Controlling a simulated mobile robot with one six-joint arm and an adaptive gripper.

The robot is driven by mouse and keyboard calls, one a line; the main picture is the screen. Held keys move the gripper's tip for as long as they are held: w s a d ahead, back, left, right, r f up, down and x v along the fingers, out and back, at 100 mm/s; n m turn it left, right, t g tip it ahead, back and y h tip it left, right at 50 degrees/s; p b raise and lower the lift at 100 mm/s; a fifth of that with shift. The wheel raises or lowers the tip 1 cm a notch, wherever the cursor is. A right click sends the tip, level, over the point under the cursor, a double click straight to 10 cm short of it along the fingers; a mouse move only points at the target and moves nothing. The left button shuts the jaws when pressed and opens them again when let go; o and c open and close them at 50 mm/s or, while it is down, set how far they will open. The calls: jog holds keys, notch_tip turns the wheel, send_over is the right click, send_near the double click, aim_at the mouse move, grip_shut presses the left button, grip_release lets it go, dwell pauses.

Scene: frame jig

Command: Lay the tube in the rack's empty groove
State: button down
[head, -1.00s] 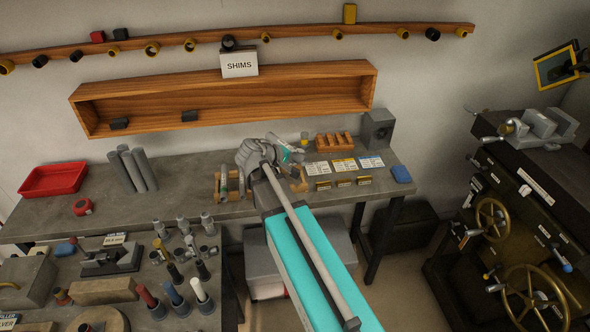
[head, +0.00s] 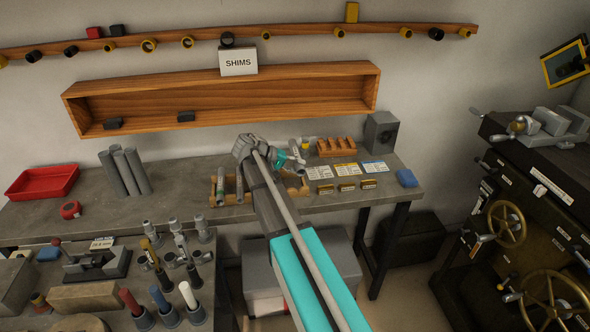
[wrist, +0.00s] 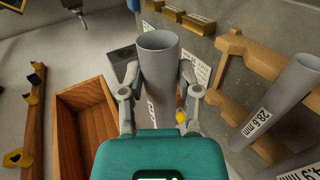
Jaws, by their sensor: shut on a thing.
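In the head view my gripper (head: 286,160) is above the back bench at the rack's right side, partly hidden by my arm. The wooden rack (wrist: 232,45) with scalloped rails lies to the right of the held tube in the wrist view, apart from it in the picture. A grey tube labelled 28.6 (wrist: 280,105) lies in the rack, and part of another labelled tube (wrist: 300,174) shows below it. In the head view my arm covers the rack's (head: 213,193) middle.
Label cards (head: 345,170) and small brass blocks (head: 346,187) lie right of the rack. A wooden block holder (head: 336,147) and a grey box (head: 380,132) stand behind. Upright grey tubes (head: 125,172) stand left. The SHIMS shelf (head: 220,103) hangs above.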

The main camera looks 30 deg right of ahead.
jog(key=shift+f, duration=0.2)
jog(key=shift+f+b, duration=4.65)
jog(key=shift+b, duration=0.2)
jog(key=shift+c, duration=1.1)
grip_release()
jog(key=shift+r, duration=0.1)
notch_tip(320, 180, up, 9)
jog(key=p, duration=0.9)
jog(key=shift+s, duration=0.1)
